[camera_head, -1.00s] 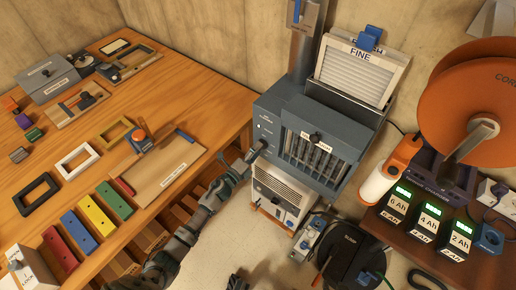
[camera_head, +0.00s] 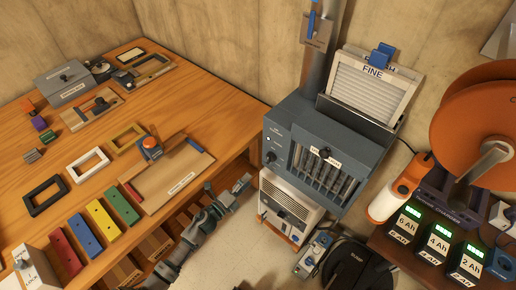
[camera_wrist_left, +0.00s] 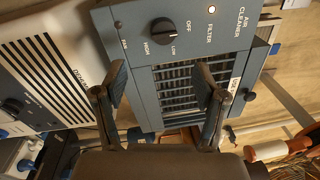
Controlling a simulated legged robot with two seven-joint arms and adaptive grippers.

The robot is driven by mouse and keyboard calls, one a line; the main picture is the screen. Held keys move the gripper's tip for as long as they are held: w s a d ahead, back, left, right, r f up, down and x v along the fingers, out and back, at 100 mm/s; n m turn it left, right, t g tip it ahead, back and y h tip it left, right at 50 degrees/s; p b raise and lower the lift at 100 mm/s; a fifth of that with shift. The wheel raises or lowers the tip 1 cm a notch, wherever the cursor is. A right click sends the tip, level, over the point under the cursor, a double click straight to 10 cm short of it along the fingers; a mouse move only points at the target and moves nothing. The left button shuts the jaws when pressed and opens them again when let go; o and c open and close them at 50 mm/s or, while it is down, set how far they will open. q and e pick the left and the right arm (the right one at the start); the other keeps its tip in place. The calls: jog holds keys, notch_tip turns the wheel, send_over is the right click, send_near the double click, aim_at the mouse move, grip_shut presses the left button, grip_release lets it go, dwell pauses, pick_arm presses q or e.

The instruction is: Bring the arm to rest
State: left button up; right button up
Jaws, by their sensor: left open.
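My left gripper (camera_head: 241,186) is open and empty, in front of the grey air cleaner (camera_head: 300,122), below and left of its dial (camera_head: 270,157). A gap separates the gripper from the cleaner in the head view. In the left wrist view the two fingers of the gripper (camera_wrist_left: 162,84) stand apart, with the air cleaner's panel (camera_wrist_left: 215,48) and dark dial (camera_wrist_left: 160,32) beyond them. A small light (camera_wrist_left: 211,10) on the panel is lit white. My left forearm comes up from the bottom of the head view. My right gripper does not show.
The wooden bench (camera_head: 215,125) with its boards and coloured blocks lies left of the arm. A white dehumidifier-like unit (camera_head: 290,207) stands under the cleaner. Battery chargers (camera_head: 437,240) and an orange reel (camera_head: 490,115) are at right. Some floor (camera_head: 235,240) is clear beside the arm.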

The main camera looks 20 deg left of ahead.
pick_arm(q)
jog(key=s+a+f+n+g+y+p, duration=0.2)
jog(key=s+f+n+g+y+p, duration=0.15)
jog(key=s+f+n, duration=0.45)
jog(key=s+a+f+n+g+y+p, duration=0.2)
jog(key=s+f+n+g+y, duration=0.15)
jog(key=f+n, duration=0.45)
jog(key=s+d+f+n+g+p, duration=0.2)
jog(key=s+f, duration=0.5)
jog(key=s, duration=0.6)
jog(key=s+d+f+n+g+p, duration=0.2)
jog(key=s+d+f+n+g, duration=0.2)
jog(key=s, duration=0.9)
notch_tip(320, 180, down, 3)
jog(key=g, duration=0.3)
jog(key=shift+d, duration=0.2)
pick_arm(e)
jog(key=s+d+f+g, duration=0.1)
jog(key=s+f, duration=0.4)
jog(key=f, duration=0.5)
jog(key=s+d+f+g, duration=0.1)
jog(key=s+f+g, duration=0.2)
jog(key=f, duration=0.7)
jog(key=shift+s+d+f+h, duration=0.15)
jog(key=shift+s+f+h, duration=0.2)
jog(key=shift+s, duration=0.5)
pick_arm(q)
jog(key=shift+a, duration=0.1)
